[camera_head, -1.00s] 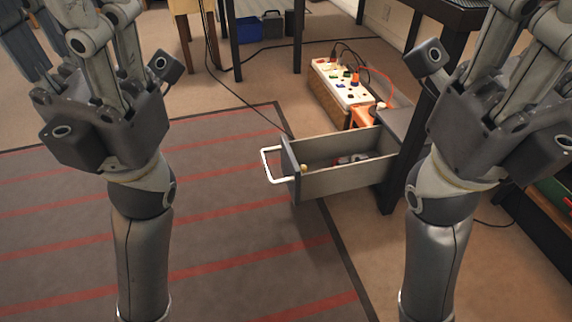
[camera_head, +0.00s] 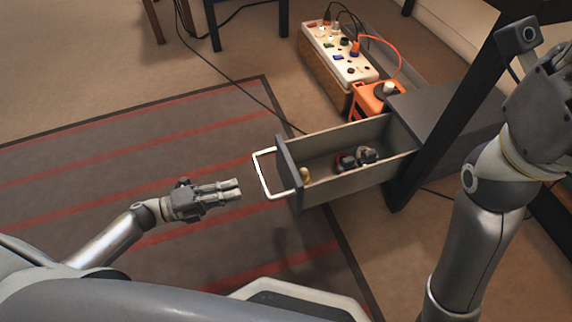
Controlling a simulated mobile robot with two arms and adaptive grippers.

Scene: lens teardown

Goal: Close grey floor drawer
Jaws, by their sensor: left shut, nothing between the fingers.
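The grey floor drawer (camera_head: 350,184) is pulled out to the left from its dark grey cabinet (camera_head: 445,105). Its front panel carries a white bar handle (camera_head: 262,174). A few small items lie inside, among them dark and red pieces (camera_head: 357,158) and a yellowish one (camera_head: 305,174). My left gripper (camera_head: 238,189) is shut and empty, just left of the handle and apart from it, pointing toward the drawer front. My right arm is raised at the right edge; its fingers are out of view.
A striped rug (camera_head: 120,150) covers the floor at left. A white power strip on a wooden block (camera_head: 340,55) and an orange box (camera_head: 375,98) stand behind the drawer. A dark table leg (camera_head: 420,150) stands by the cabinet. A black cable runs behind the handle.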

